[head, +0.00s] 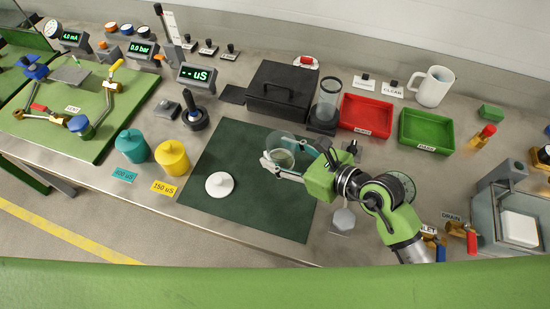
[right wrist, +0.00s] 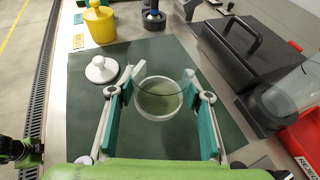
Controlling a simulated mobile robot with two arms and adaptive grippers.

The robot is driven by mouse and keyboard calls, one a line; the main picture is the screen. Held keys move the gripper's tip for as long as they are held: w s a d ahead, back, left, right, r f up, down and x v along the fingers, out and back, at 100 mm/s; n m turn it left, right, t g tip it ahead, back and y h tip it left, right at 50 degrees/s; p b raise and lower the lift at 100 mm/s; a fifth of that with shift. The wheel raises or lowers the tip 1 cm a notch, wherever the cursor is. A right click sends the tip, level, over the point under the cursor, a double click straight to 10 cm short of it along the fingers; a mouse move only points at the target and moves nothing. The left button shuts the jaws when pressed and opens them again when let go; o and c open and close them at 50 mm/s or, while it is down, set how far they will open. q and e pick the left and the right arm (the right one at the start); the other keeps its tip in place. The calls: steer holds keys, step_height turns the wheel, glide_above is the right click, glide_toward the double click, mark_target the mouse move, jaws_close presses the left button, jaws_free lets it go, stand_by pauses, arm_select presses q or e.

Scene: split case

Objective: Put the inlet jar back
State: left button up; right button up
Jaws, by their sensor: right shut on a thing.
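A clear glass jar (head: 284,158) with greenish liquid is over the dark green mat (head: 217,138). My right gripper (head: 282,160) is shut on it, with a finger on each side. In the right wrist view the jar (right wrist: 160,97) sits between the teal finger pads; I cannot tell whether its base touches the mat. A white knobbed lid (head: 219,184) lies on the mat to the left, apart from the jar. An inlet label (head: 428,230) shows at the lower right, partly hidden by my right arm. My left gripper is not in view.
A teal pot (head: 131,146) and a yellow pot (head: 172,158) stand left of the mat. Behind it are a black case (head: 283,88), a glass cylinder (head: 329,98), a red tray (head: 366,114) and a green tray (head: 426,130). The mat's front is clear.

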mark_target(275, 161)
steer(key=shift+w+a+f, duration=0.3)
steer(key=shift+a+f, duration=0.15)
steer(key=shift+f, duration=0.25)
steer(key=f, duration=0.3)
steer(key=shift+w+a, duration=0.15)
steer(key=shift+a, duration=0.15)
steer(key=shift+f, duration=0.35)
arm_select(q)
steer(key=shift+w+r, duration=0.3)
arm_select(e)
steer(key=shift+f, duration=0.15)
steer(key=o, duration=1.1)
steer(key=shift+o, duration=0.2)
